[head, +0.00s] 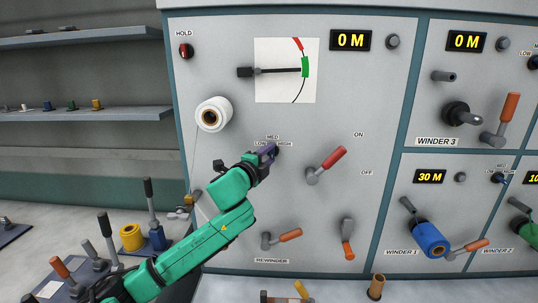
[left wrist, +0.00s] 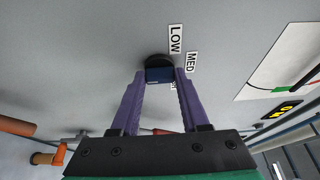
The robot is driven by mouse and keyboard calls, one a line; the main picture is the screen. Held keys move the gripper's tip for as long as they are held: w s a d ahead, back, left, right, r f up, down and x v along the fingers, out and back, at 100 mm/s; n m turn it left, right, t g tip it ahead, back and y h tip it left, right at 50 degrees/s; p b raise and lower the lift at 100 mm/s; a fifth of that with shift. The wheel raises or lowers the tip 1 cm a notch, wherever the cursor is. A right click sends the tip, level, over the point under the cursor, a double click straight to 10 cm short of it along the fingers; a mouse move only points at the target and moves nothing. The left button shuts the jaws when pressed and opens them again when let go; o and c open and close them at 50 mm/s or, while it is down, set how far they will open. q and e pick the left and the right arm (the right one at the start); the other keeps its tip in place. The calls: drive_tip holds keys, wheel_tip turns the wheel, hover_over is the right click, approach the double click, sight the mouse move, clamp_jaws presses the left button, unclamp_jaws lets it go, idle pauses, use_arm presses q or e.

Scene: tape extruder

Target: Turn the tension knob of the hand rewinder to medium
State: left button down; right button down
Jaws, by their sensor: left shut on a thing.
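The tension knob (left wrist: 159,74) is a small blue knob on a dark round base on the grey panel, with LOW, MED and HIGH labels around it. In the left wrist view the LOW label (left wrist: 175,40) and MED label (left wrist: 191,62) are clear, and the HIGH label is mostly hidden behind a finger. My left gripper (head: 270,152) reaches the panel and has its purple fingers shut on the knob; it also shows in the left wrist view (left wrist: 160,76). In the head view the gripper covers the knob. I cannot tell where its pointer points. My right gripper is not in view.
An ON/OFF lever with a red grip (head: 333,158) stands just right of my gripper. The REWINDER crank with an orange grip (head: 288,235) is below. A white spool (head: 213,115) sits upper left, above my arm. Bench tools with upright levers (head: 150,205) stand at the left.

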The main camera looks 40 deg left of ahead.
use_arm(q)
drive_tip(key=shift+c, duration=2)
unclamp_jaws()
drive_tip(key=shift+s+f, duration=0.15)
drive_tip(key=shift+s, duration=0.1)
drive_tip(key=p+v, duration=0.4)
drive_tip(key=v, duration=1)
